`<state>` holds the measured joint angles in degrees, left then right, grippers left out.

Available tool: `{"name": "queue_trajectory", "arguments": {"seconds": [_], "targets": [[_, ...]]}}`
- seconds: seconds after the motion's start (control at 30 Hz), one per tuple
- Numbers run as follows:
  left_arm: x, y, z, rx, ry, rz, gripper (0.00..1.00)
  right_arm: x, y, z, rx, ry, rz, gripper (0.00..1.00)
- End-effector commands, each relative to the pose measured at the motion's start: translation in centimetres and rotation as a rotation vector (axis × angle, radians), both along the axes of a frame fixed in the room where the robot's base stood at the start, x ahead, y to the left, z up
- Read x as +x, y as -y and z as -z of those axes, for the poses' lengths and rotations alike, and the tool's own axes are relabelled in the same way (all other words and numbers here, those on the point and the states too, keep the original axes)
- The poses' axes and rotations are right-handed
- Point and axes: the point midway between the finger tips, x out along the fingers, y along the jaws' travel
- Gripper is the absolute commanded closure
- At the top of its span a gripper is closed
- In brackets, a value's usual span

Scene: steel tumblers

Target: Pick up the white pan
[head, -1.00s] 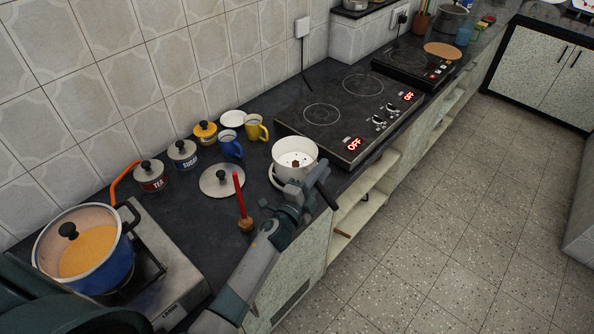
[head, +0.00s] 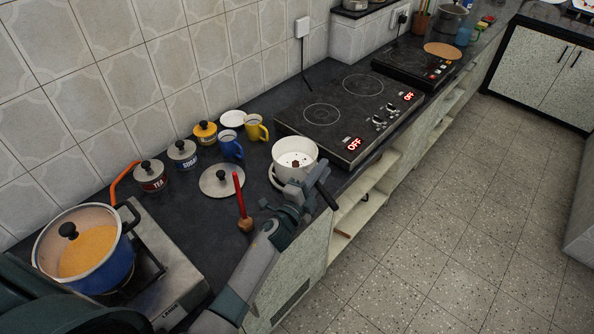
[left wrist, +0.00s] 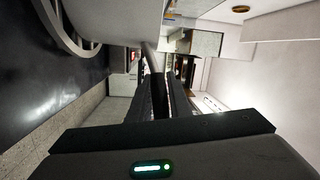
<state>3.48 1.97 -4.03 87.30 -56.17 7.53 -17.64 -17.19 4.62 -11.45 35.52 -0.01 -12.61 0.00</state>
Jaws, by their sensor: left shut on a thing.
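The white pan (head: 283,150) is upright at the counter's front edge, left of the black cooktop, with small dark spots inside. My left gripper (head: 318,182) is at its near side. In the left wrist view the pan's pale side (left wrist: 105,18) fills the upper left, and its handle (left wrist: 150,58) runs down between the fingers (left wrist: 158,95). The left gripper is shut on this handle. I cannot tell whether the pan's base touches the counter. My right gripper is out of view.
A black cooktop (head: 345,112) lies right of the pan. A metal lid (head: 220,181), a red-handled tool (head: 240,200), blue mug (head: 230,146) and yellow mug (head: 256,128) are to its left. A blue pot (head: 100,275) sits on a burner. Open shelves (head: 365,205) are below.

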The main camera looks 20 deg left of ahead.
Motion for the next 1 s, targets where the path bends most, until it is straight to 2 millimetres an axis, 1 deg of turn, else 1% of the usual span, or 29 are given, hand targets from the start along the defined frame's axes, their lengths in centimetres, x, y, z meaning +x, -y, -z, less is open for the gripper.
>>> {"name": "queue_trajectory", "arguments": {"seconds": [0.23, 0.27, 0.67, 1.0], "targets": [[0.0, 0.0, 0.1, -0.001, -0.002, 0.0, 1.0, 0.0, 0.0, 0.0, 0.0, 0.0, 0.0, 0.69], [0.0, 0.0, -0.2, 0.002, 0.003, 0.001, 1.0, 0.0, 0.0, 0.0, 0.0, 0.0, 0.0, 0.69], [0.0, 0.0, -0.2, 0.002, 0.003, 0.0, 1.0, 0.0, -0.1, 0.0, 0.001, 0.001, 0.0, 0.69], [0.1, 0.0, -1.1, 0.004, 0.005, 0.001, 1.0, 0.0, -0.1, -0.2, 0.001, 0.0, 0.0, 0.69]]}}
